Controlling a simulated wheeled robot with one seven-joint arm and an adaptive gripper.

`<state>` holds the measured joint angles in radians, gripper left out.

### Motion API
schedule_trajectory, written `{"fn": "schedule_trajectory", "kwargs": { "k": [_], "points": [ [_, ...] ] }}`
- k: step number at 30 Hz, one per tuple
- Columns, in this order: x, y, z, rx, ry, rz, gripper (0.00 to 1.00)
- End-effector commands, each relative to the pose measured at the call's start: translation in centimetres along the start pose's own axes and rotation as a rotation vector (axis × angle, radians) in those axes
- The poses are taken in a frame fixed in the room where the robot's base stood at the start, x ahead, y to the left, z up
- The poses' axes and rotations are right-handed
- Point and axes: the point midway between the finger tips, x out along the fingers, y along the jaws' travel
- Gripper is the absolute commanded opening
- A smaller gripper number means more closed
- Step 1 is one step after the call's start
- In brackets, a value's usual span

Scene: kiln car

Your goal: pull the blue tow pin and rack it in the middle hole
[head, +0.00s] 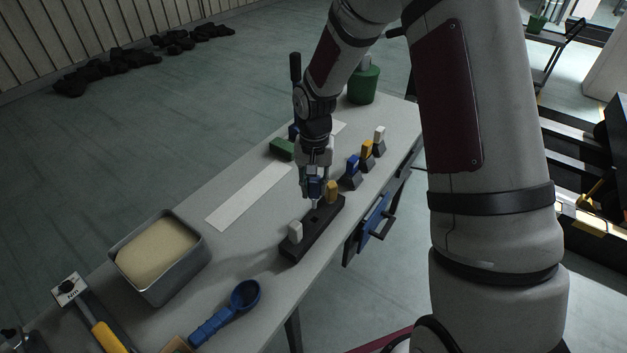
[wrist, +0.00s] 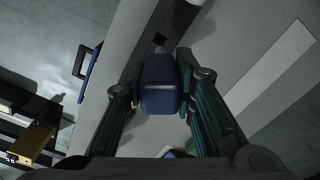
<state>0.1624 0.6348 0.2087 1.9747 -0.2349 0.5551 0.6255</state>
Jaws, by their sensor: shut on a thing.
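My gripper (head: 315,186) is shut on the blue tow pin, whose blue head (wrist: 160,85) fills the space between the fingers in the wrist view. In the head view the blue pin (head: 314,188) hangs upright, with a pale shank below it, just above the dark rack (head: 291,252). The rack holds a white pin (head: 295,231) at its near end and a yellow pin (head: 332,192) at its far end. A square hole (wrist: 158,39) shows open in the rack in the wrist view, ahead of the pin. Whether the shank tip touches the rack cannot be told.
A metal tin (head: 196,262), a blue scoop (head: 229,315) and a yellow-handled tool (head: 103,333) lie nearer. A green block (head: 282,149) and green pot (head: 363,86) are farther back.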

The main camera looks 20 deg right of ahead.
Motion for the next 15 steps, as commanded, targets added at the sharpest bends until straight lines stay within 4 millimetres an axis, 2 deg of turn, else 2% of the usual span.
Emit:
{"fn": "schedule_trajectory", "kwargs": {
  "k": [15],
  "points": [
    [3.4, 0.0, -0.1, -0.001, -0.001, 0.001, 0.0]
  ]
}}
